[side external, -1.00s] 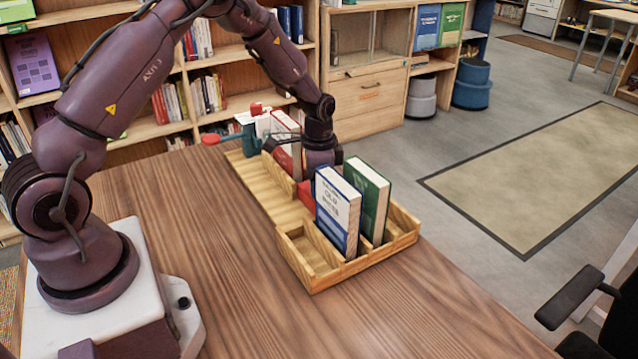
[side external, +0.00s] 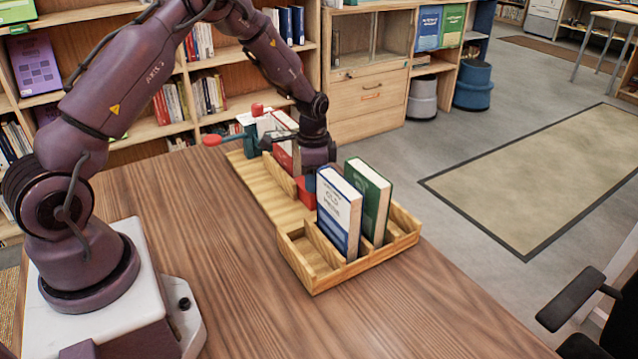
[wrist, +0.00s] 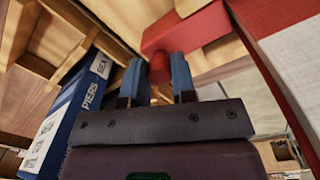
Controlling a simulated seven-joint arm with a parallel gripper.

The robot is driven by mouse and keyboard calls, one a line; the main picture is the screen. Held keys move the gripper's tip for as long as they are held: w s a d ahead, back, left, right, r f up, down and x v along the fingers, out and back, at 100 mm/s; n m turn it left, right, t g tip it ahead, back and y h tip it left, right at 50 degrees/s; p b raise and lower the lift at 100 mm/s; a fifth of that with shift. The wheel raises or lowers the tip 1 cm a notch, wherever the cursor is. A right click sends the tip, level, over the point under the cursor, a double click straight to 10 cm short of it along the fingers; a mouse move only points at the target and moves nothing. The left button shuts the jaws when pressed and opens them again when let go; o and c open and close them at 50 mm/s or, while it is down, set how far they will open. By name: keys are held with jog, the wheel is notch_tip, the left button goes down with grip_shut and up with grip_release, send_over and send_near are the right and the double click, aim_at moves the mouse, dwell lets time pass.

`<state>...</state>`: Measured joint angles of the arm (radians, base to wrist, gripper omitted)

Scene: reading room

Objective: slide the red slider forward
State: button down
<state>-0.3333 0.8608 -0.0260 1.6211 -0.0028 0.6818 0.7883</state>
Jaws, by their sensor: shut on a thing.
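The red slider (side external: 307,194) sits on the wooden desk rack, between the left part of the rack and the upright blue-and-white book. In the wrist view it is a red block (wrist: 190,30) with a rounded red knob. My gripper (wrist: 159,74) has its two blue fingers on either side of that knob, shut on it. In the side view my gripper (side external: 310,180) points down at the slider, and its fingertips are partly hidden behind the books.
A blue-and-white book (side external: 338,212) and a green book (side external: 373,200) stand close in front of my gripper. A red-and-white book (side external: 285,150) stands behind it. A lever with a red end (side external: 212,140) juts left at the rack's far end. The desk left of the rack is clear.

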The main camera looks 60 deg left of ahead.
jog(key=c, duration=0.9)
grip_release()
notch_tip(320, 180, up, 13)
jog(key=shift+w+a, duration=0.1)
jog(key=shift+a, duration=0.05)
jog(key=shift+c, duration=0.2)
